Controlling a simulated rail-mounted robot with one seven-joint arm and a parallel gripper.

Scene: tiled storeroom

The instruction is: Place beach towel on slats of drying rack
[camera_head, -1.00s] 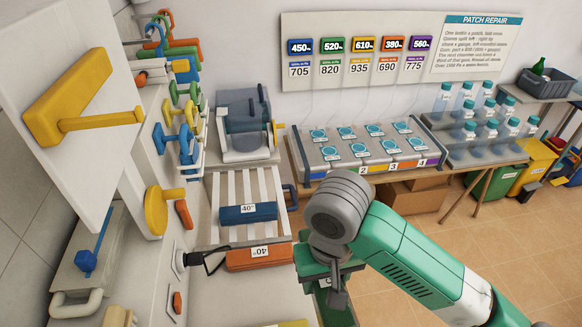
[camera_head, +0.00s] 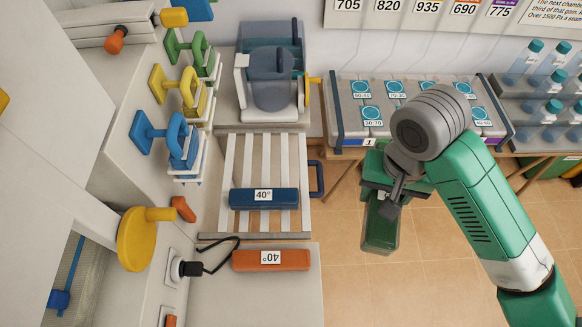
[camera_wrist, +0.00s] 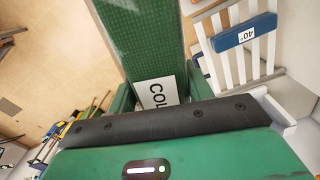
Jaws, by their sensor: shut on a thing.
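My gripper (camera_head: 381,188) is shut on a green textured bundle (camera_head: 381,226), which hangs below it over the floor, right of the drying rack. In the wrist view the bundle (camera_wrist: 150,40) runs between the fingers (camera_wrist: 160,98), with a white label starting "COL"; the rest is hidden. I cannot read whether it is the beach towel. The drying rack (camera_head: 266,165) has white slats and stands on the left counter; it also shows in the wrist view (camera_wrist: 238,68). A blue bundle marked 40° (camera_head: 264,198) lies across its front slats. The rear slats are bare.
An orange bundle marked 40° (camera_head: 271,260) lies in front of the rack, near a black plug and cord (camera_head: 190,268). A grey machine (camera_head: 272,80) stands behind the rack. Coloured handles (camera_head: 180,140) jut from the left wall. A blue handle (camera_head: 316,178) projects at the rack's right.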

